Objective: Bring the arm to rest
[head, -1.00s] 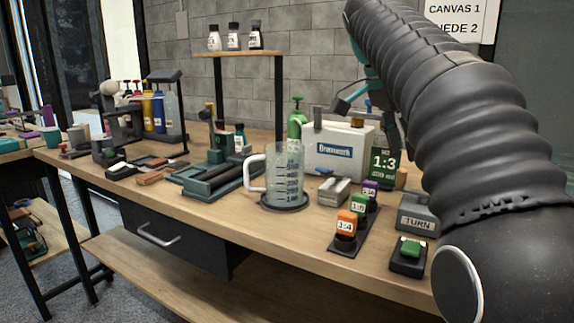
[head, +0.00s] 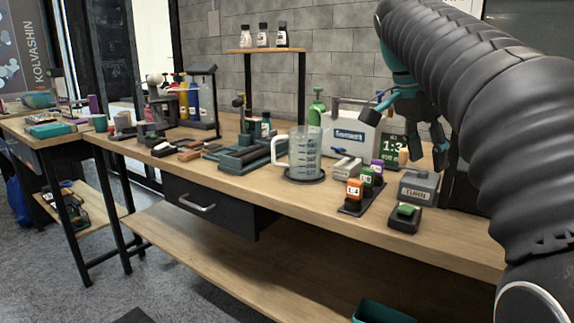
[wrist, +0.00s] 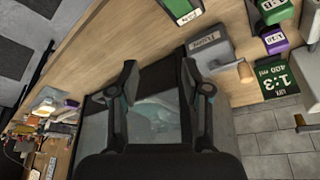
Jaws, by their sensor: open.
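My gripper (head: 412,150) is at the right of the head view, above the back right part of the workbench (head: 330,222), with my black ribbed arm reaching up to it. In the wrist view my gripper (wrist: 163,85) shows two dark fingers spread apart with nothing between them. Beyond the fingers lies a dark panel with a glassy, reflective patch. The fingers are apart from the grey TURN block (head: 418,187), which also shows in the wrist view (wrist: 210,48).
A measuring jug (head: 305,155), a white canister (head: 352,130), a green 1:3 sign (head: 392,146), orange-to-purple marked blocks (head: 355,189) and a green-topped block (head: 404,217) crowd the bench. A shelf with small bottles (head: 264,50) stands behind. A teal bin (head: 382,312) is below.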

